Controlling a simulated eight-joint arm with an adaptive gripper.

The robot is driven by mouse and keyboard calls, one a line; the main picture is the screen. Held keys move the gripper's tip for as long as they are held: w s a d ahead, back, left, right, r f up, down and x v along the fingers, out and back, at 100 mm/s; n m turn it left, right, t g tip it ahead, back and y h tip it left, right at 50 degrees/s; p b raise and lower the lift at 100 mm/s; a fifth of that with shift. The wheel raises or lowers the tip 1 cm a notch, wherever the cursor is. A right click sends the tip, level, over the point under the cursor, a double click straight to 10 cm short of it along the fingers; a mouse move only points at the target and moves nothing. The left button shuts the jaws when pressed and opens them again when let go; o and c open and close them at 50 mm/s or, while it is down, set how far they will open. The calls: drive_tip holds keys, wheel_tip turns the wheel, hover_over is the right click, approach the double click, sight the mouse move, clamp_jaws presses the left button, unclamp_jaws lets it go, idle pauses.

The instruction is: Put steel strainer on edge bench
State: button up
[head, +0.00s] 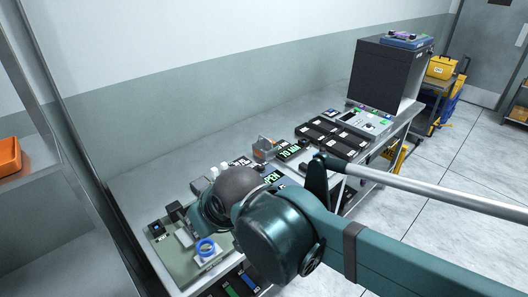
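A long grey bench (142,190) runs along the wall from the lower left to the back right; I cannot tell whether it is the edge bench. I cannot make out a steel strainer in the head view. My dark teal arm crosses the lower right and reaches over the bench's front edge. Its rounded joints cover part of the bench top. My gripper's fingers cannot be made out; they seem hidden behind the arm. A long pale grey rod (430,194) slants across the right side; I cannot tell what it belongs to.
Black trays (320,130), a control panel (358,121) and a dark cabinet (385,76) occupy the far part. An orange bin (9,156) sits on a left shelf. The bench's back strip is clear.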

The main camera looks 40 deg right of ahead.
drive_tip(key=w+d+f+m+t, duration=0.1)
drive_tip(key=w+d+m+t, duration=0.1)
drive_tip(key=w+d+m, duration=0.65)
drive_tip(key=w+d+m+t, duration=0.2)
drive_tip(key=w+d+m, duration=0.55)
drive_tip(key=w, duration=0.65)
drive_tip(key=m+t+h, duration=0.4)
drive_tip(key=m+h, duration=0.1)
drive_tip(key=m, duration=0.7)
approach(265, 138)
drive_tip(key=w, duration=0.2)
drive_tip(key=shift+w+d+f, duration=0.15)
drive_tip(key=shift+d+f, duration=0.05)
drive_tip(key=shift+d, duration=0.25)
drive_tip(key=shift+w, duration=0.15)
drive_tip(key=shift+x, duration=1.15)
drive_tip(key=shift+w, duration=0.15)
